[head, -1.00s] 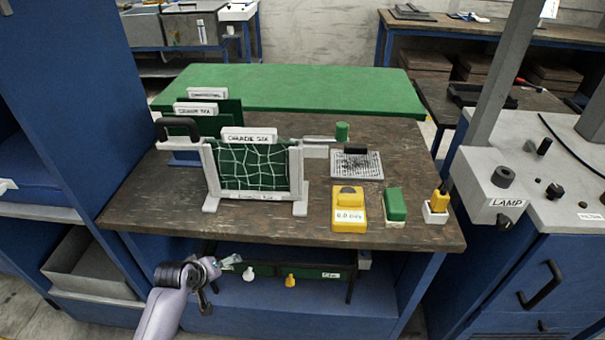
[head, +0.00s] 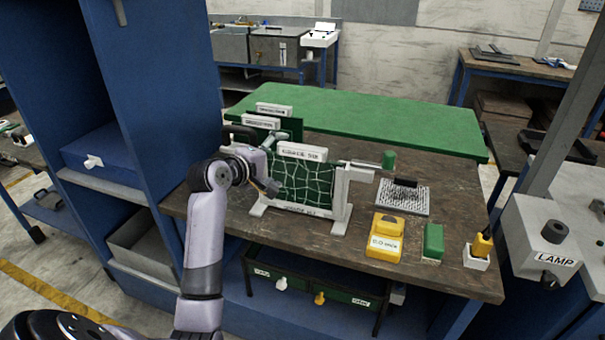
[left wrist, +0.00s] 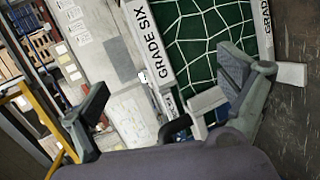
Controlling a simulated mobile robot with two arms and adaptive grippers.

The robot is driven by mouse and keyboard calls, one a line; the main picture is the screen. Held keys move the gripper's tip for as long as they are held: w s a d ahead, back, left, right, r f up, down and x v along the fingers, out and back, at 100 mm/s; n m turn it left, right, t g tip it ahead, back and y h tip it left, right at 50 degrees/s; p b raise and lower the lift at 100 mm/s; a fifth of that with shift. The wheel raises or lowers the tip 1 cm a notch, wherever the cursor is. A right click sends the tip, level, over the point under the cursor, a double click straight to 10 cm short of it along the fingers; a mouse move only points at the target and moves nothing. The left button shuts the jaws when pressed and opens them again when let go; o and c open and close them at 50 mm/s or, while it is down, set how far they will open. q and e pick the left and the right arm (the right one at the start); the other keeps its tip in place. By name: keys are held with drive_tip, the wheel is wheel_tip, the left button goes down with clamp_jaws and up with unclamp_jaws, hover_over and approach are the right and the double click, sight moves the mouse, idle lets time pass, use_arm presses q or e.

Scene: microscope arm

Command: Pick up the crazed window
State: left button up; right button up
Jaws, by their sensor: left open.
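The crazed window is a dark green pane (head: 305,182) with a web of pale crack lines. It stands upright in a light grey frame (head: 341,200) on the brown workbench. In the left wrist view the pane (left wrist: 208,28) and the frame's "GRADE SIX" bar (left wrist: 150,48) show close up. My left gripper (head: 270,167) is open at the left side of the frame. In the left wrist view its fingers (left wrist: 175,100) are wide apart, with one in front of the frame's edge. I cannot tell whether it touches. My right gripper is not in view.
More labelled green panels (head: 290,127) stand behind the frame. A spiky grey pad (head: 402,199), a yellow block (head: 384,237), a green block (head: 433,241) and a yellow-handled tool in a white holder (head: 477,258) stand to the right. A blue cabinet (head: 165,90) rises at left.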

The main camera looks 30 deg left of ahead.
sight(298, 159)
use_arm(q)
drive_tip(key=x, duration=0.3)
drive_tip(key=shift+w+d, duration=0.15)
drive_tip(key=shift+w, duration=0.3)
drive_tip(key=shift+w+f+p, duration=0.25)
drive_tip(key=shift+w+p, duration=0.05)
drive_tip(key=shift+w, duration=0.05)
drive_tip(key=x, duration=0.2)
drive_tip(key=p+x, duration=0.1)
drive_tip(key=x, duration=0.1)
drive_tip(key=shift+s+d+f, duration=0.15)
drive_tip(key=shift+d+f, duration=0.05)
drive_tip(key=shift+f, duration=0.05)
drive_tip(key=shift+w+f, duration=0.3)
drive_tip(key=shift+w, duration=0.2)
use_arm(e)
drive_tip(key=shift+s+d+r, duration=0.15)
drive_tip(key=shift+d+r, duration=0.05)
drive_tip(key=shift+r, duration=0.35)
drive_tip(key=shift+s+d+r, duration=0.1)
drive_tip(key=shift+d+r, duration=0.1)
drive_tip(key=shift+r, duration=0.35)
use_arm(q)
drive_tip(key=shift+c, duration=0.3)
